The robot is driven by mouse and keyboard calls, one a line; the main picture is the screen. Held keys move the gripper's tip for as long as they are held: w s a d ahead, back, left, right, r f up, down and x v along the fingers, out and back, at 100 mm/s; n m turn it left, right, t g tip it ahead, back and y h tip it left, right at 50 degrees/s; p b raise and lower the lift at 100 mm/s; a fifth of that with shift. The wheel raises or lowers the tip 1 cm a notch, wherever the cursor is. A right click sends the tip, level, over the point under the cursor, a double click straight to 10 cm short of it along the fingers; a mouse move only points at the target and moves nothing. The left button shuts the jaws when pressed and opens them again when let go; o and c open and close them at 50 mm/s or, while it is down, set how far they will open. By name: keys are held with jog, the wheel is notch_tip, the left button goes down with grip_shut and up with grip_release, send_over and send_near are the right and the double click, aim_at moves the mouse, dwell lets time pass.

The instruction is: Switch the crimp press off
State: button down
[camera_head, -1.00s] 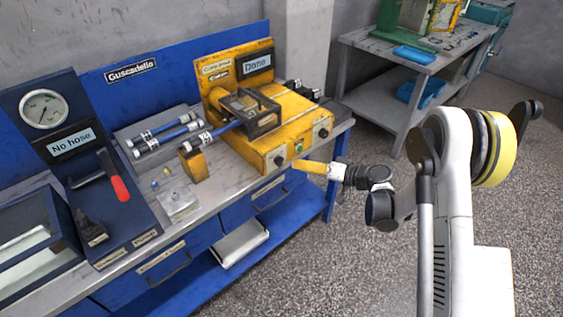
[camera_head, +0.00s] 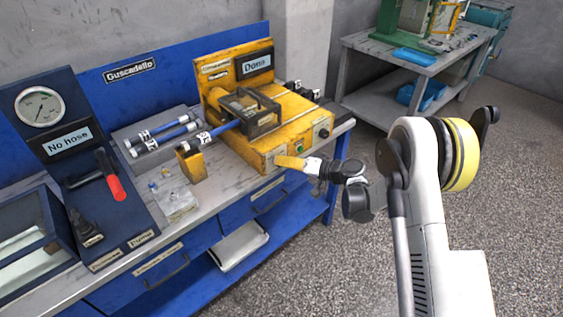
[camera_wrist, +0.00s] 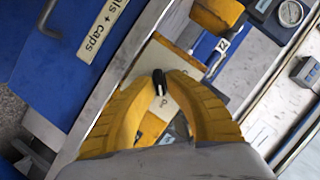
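The yellow crimp press (camera_head: 262,125) stands on the workbench, its small screen reading "Done". A green button and a dark knob (camera_head: 323,133) show on its front face. My gripper (camera_head: 279,161) has its yellow fingers at the left part of that face, where they hide the left knob in the head view. In the wrist view, a black knob (camera_wrist: 159,83) with a white line lies between the converging fingertips of my gripper (camera_wrist: 163,80). The gap is narrow, and I cannot tell whether both tips touch the knob. A light label plate lies behind it, partly hidden by the fingers.
A blue hose (camera_head: 215,132) runs into the press, beside a yellow block (camera_head: 192,165). More hoses (camera_head: 160,132) lie in a grey tray. A gauge panel (camera_head: 62,130) reading "No hose" stands left. The bench edge and blue drawers (camera_head: 265,195) are below my gripper.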

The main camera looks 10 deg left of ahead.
jog(key=shift+a, duration=0.1)
dwell(0.4)
jog(key=n+t+h, duration=0.1)
jog(key=n, duration=0.1)
jog(key=shift+s+a+n+b, duration=0.1)
jog(key=shift+n+b, duration=0.3)
jog(key=n+t+h+b, duration=0.1)
jog(key=n+h, duration=0.1)
jog(key=n, duration=0.1)
jog(key=shift+a+n+t+b, duration=0.1)
jog(key=shift+n+t+b, duration=0.2)
jog(key=shift+t+b, duration=0.1)
jog(key=n+t+h+b, duration=0.1)
jog(key=n+b, duration=0.1)
jog(key=n, duration=0.1)
jog(key=shift+s+t, duration=0.1)
jog(key=shift+t, duration=0.3)
jog(key=shift+n+t+h+b, duration=0.55)
jog(key=shift+n+t, duration=0.35)
jog(key=shift+n, duration=0.5)
jog(key=shift+r, duration=0.1)
